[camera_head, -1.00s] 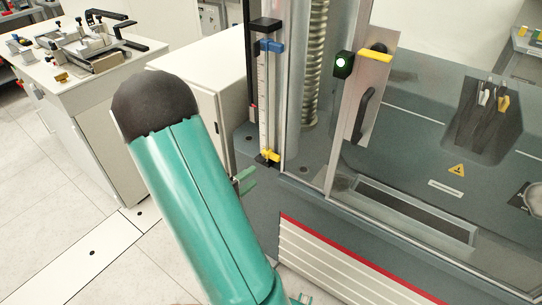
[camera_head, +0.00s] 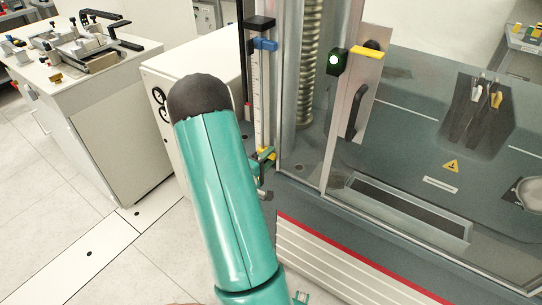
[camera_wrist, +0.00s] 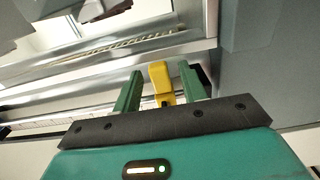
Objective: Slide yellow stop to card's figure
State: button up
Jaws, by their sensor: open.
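The yellow stop (camera_head: 267,153) sits low on the vertical scale rail (camera_head: 262,105) at the left of the test machine's frame. A blue stop (camera_head: 265,44) is near the top of the same rail. My gripper (camera_head: 262,168) is at the yellow stop's height, partly hidden by my arm. In the wrist view, my gripper (camera_wrist: 160,76) is open, with one green finger on each side of the yellow stop (camera_wrist: 160,80). A gap shows on the left; the right finger is closer, and contact cannot be told. I cannot make out a card or its figure.
The machine's clear guard door has a dark handle (camera_head: 355,111), a yellow latch (camera_head: 367,50) and a green-lit box (camera_head: 337,62). A white cabinet (camera_head: 190,65) stands behind my arm. A bench with a fixture (camera_head: 75,48) is at far left. Floor at left is clear.

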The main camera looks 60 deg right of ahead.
jog(key=shift+s+d, duration=0.1)
jog(key=shift+d, duration=0.8)
grip_shut()
jog(key=shift+r, duration=2.05)
grip_release()
jog(key=w+a, duration=0.2)
jog(key=a, duration=1.1)
jog(key=shift+a, duration=0.4)
